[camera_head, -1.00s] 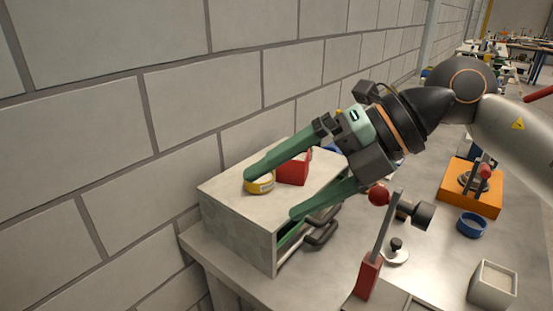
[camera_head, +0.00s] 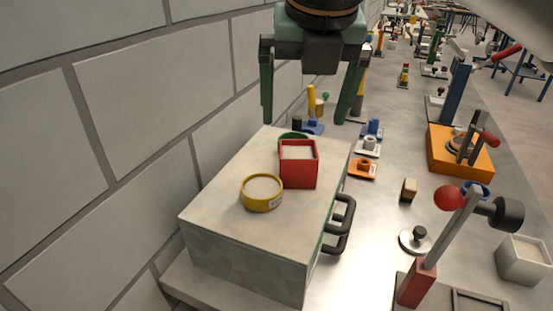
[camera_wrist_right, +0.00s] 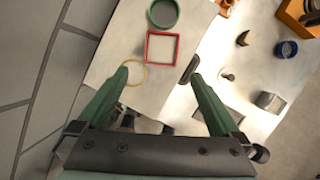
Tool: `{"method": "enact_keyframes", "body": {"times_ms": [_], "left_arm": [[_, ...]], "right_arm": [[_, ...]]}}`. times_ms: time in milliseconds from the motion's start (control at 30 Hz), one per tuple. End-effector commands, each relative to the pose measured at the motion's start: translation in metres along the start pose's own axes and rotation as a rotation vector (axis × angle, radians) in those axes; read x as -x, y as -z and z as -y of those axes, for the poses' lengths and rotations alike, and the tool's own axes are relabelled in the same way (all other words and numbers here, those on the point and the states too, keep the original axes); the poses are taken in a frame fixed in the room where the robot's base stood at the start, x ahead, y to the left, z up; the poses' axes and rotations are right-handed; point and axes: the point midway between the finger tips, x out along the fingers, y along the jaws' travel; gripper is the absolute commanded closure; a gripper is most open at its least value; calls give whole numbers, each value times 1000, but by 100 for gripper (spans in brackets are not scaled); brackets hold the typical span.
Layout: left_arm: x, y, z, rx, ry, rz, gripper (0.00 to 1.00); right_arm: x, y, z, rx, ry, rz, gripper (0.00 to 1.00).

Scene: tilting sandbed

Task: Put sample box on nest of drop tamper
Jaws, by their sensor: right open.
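A red square box (camera_head: 299,164) filled with pale sand stands upright on the grey drawer cabinet (camera_head: 225,225); it also shows in the right wrist view (camera_wrist_right: 149,49). My right gripper (camera_head: 307,118) is open and empty, its fingers pointing down, above the cabinet top and apart from the box. In the wrist view the box lies just beyond the gap between the fingertips (camera_wrist_right: 158,74). A device with a red post (camera_head: 416,284), a lever and a black head stands at lower right. A flat rectangular frame (camera_head: 478,302), perhaps its nest, is partly cut off. My left gripper is not in view.
A yellow round tin (camera_head: 262,192) and a green round tin (camera_head: 292,138) are close to the red box. A grey sand-filled box (camera_head: 523,261) and an orange device (camera_head: 459,152) stand at right. A block wall runs along the left.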

Motion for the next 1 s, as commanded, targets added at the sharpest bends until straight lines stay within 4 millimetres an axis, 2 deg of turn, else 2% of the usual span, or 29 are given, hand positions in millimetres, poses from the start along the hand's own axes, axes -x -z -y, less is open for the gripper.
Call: {"method": "enact_keyframes", "body": {"times_ms": [167,433,733,1000], "left_arm": [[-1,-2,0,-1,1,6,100],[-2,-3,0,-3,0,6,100],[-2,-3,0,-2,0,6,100],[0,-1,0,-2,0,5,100]], "right_arm": [[-3,-2,6,-19,35,17,0],[-50,-2,7,-17,35,15,0],[-77,-3,7,-17,34,16,0],[-115,-4,6,-17,34,17,0]]}}
